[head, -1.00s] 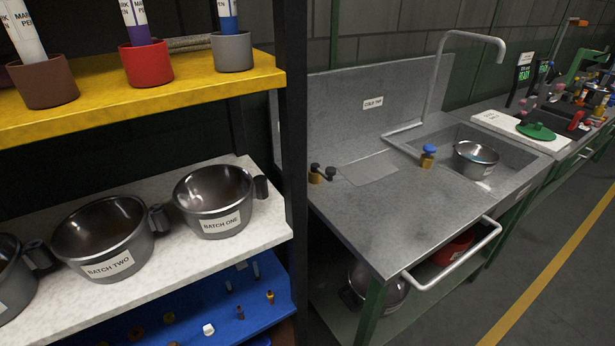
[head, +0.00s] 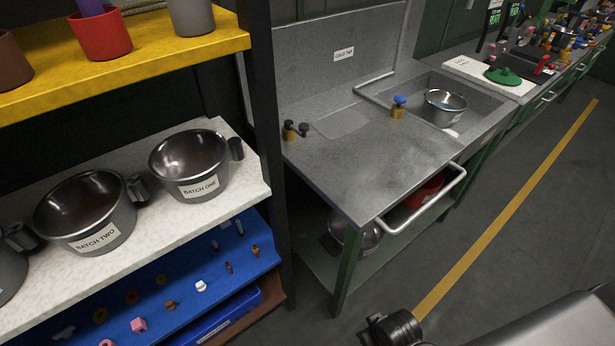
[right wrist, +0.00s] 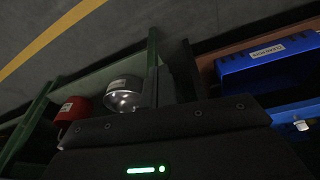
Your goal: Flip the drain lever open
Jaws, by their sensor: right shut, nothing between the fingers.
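On the grey sink bench (head: 365,170), a brass fitting with a blue top (head: 398,106) stands beside the basin. A brass-coloured fitting with dark knobs (head: 296,130) stands near the bench's left edge. I cannot tell for sure which of them is the drain lever. My right arm shows at the bottom right of the head view, well away from both. The dark body of my right gripper (right wrist: 165,145) fills the lower part of the right wrist view; it is shut and empty, with its fingertips not clearly visible. My left gripper is not in view.
A steel pot (head: 444,107) sits in the sink basin (head: 480,98). A front rail (head: 425,203) juts from the bench. A shelf unit at left holds the Batch One pot (head: 190,165) and Batch Two pot (head: 86,212). The floor at right (head: 530,225) is clear.

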